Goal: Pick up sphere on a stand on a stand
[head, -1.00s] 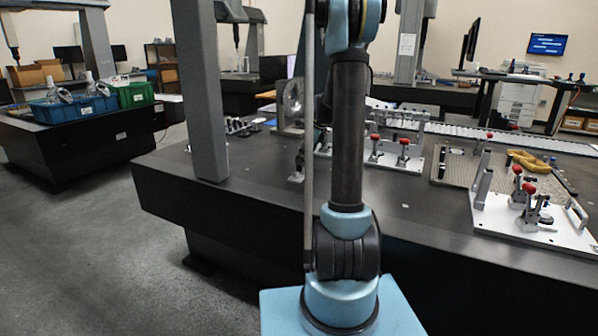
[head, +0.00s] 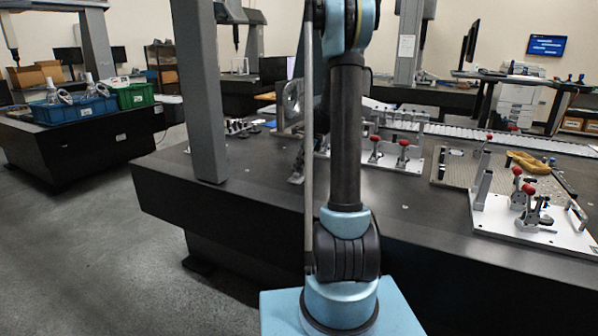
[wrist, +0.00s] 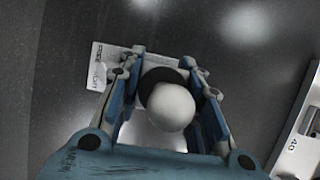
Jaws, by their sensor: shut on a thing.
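In the wrist view, a pale sphere on a stand (wrist: 170,106) sits between the two fingers of my gripper (wrist: 161,70). The sphere is smooth and white, with a dark ring or cup beside it and a paler part of the stand partly visible beyond. My gripper is shut on it, with a finger on each side. The fingers hide the exact contact points. A white printed card (wrist: 102,66) lies beyond the left finger. In the head view my arm blocks the middle, and I cannot make out the sphere or the gripper clearly.
A dark granite table (head: 400,212) spans the head view, with a grey column (head: 201,90) at its left. A white fixture plate with red-knobbed clamps (head: 535,222) sits at the right. Another clamp fixture (head: 402,152) stands behind my arm. Blue bins (head: 72,108) are far left.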

